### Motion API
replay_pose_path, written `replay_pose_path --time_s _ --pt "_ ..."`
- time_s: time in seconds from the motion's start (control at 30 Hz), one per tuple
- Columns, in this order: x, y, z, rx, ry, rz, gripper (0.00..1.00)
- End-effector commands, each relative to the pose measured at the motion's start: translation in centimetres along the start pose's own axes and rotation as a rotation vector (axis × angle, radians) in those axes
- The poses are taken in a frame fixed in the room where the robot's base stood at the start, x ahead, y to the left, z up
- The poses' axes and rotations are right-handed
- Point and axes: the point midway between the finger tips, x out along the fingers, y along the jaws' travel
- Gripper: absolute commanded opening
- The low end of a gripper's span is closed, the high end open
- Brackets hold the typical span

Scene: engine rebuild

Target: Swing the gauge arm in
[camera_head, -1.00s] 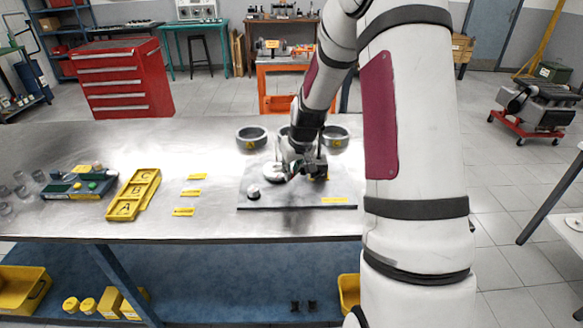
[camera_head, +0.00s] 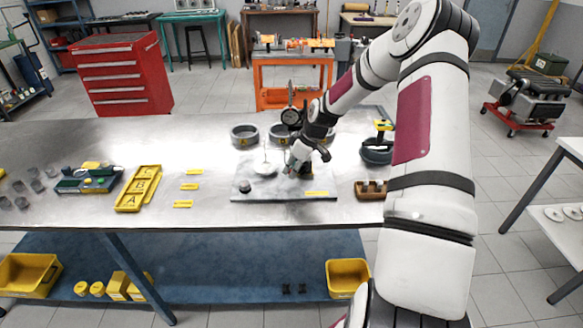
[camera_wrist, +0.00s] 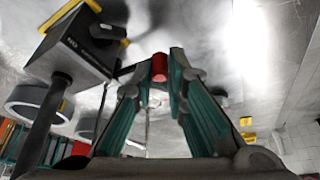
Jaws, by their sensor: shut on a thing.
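The gauge stand is on a grey surface plate (camera_head: 250,192) on the bench. Its dial gauge (camera_head: 291,115) shows above my gripper in the head view, and my wrist hides much of the stand. My gripper (camera_head: 291,165) is low over the plate. In the wrist view, the fingertips (camera_wrist: 160,72) are closed around a small red piece (camera_wrist: 160,67), at the end of a dark arm coming from a black block (camera_wrist: 75,45) with yellow parts. A pale round disc (camera_head: 264,168) sits left of my gripper on the plate.
Rings with yellow labels (camera_head: 244,135) stand behind the plate. A small dark knob (camera_head: 244,187) is at its left. A yellow lettered tray (camera_head: 138,188) and yellow tags lie to the left.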

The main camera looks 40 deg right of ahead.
Motion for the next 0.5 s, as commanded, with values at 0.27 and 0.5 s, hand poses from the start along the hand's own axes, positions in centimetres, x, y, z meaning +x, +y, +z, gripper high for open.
replay_pose_path --time_s 0.27,0.5 --pt "-0.09 0.13 0.15 -0.036 0.000 -0.015 0.00" --pt "-0.08 0.16 0.19 -0.036 0.000 -0.014 0.00"
